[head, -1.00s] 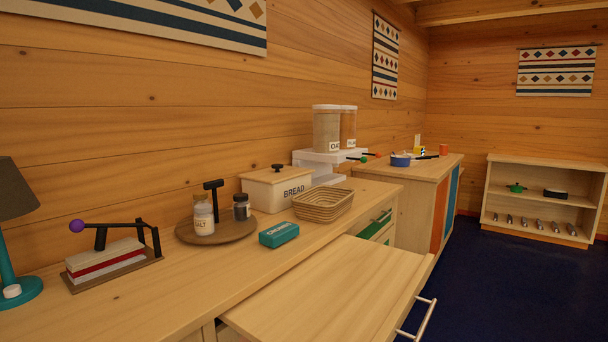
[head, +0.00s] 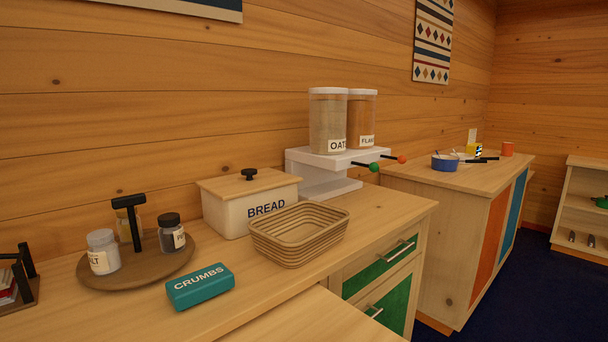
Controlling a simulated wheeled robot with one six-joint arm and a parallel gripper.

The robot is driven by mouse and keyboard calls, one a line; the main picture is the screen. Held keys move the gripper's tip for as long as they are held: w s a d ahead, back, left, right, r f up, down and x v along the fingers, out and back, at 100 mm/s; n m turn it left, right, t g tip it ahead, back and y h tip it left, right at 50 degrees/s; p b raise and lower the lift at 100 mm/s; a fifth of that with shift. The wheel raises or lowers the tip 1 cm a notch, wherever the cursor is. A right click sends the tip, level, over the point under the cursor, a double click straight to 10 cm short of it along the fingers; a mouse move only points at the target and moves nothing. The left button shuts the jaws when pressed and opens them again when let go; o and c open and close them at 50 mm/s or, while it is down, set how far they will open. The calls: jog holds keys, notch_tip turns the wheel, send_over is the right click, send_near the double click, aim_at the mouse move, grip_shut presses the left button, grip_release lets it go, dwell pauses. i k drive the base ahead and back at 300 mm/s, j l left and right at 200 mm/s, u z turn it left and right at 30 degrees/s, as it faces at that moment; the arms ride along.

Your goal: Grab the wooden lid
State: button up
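The wooden lid (head: 224,186) lies flat on the white bread box (head: 259,214), which is marked BREAD. The lid has a small black knob (head: 249,174) on top. The box stands on the counter against the log wall, left of the picture's middle, and the lid appears to be closed on it. My gripper is not in view.
A woven basket (head: 300,234) stands close at the box's front right. A teal CRUMBS box (head: 200,287) lies in front. A round tray (head: 137,267) with jars is at left. A cereal dispenser (head: 330,168) stands behind right. A pulled-out board (head: 318,318) juts out in front.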

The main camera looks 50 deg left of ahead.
aim_at(250, 181)
jog(key=i+z, duration=0.45)
jog(key=i, duration=0.8)
jog(key=i+u, duration=0.35)
jog(key=u, duration=0.15)
jog(key=i+u, duration=0.55)
jog(key=u, duration=0.3)
jog(key=i+j+u, duration=0.1)
jog(key=u, duration=0.3)
jog(key=i+u, duration=0.1)
jog(key=u, duration=0.3)
jog(key=i+u, duration=0.1)
jog(key=u, duration=0.3)
jog(key=i+l+u, duration=0.1)
jog(key=u, duration=0.3)
